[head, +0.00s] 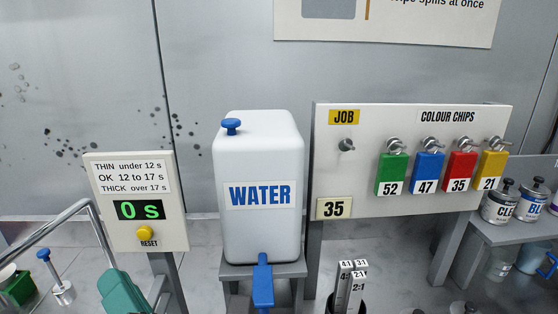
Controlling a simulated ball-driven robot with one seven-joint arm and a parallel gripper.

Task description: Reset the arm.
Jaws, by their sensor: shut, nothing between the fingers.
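My gripper is not in view, and I cannot see how my arm stands. The head view looks at a bench with a timer board (136,171), a white water tank (258,160) and a chip board (430,125). The timer shows 0 s above a yellow reset button (145,233).
The tank's blue tap (262,284) sticks out to the front. Labelled cans (501,203) stand at right. A metal rail (50,229) is at left.

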